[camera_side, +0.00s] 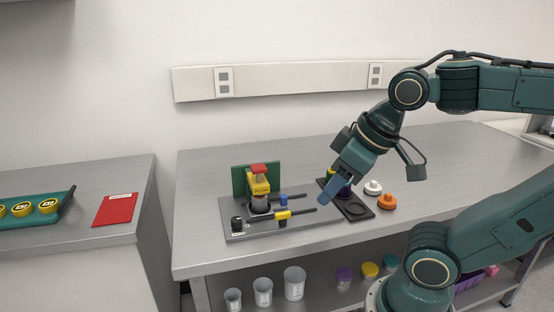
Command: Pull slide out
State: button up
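The interferometer stands on a grey base plate (236,220) on the bench. It has a green upright plate (240,181), a yellow head with a red top (258,178), and a grey round part (260,205) below the head. Two dark rods run to the right, one by a blue block (283,199) and one by a yellow block (282,215). I cannot tell for sure which part is the slide. My gripper (329,196) points down and left, close to the right ends of the rods. Its fingers are seen side-on, so their opening is hidden.
A black tray (358,213) with round recesses lies right of the base plate, partly behind my gripper. A white knobbed piece (373,187) and an orange one (387,202) stand beside it. Cups (294,283) sit on the lower shelf. The bench's right rear is clear.

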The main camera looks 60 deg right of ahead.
jog(key=w+d+r+n+g, duration=0.2)
jog(key=w+d, duration=0.1)
jog(key=w, duration=0.3)
jog(key=n+g, duration=0.4)
jog(key=n, duration=0.3)
send_over(283, 196)
notch_tip(283, 196, down, 7)
jog(key=shift+d, duration=0.15)
jog(key=shift+f, duration=0.1)
notch_tip(283, 196, down, 14)
jog(key=shift+r, duration=0.15)
jog(key=shift+c, duration=0.2)
grip_shut()
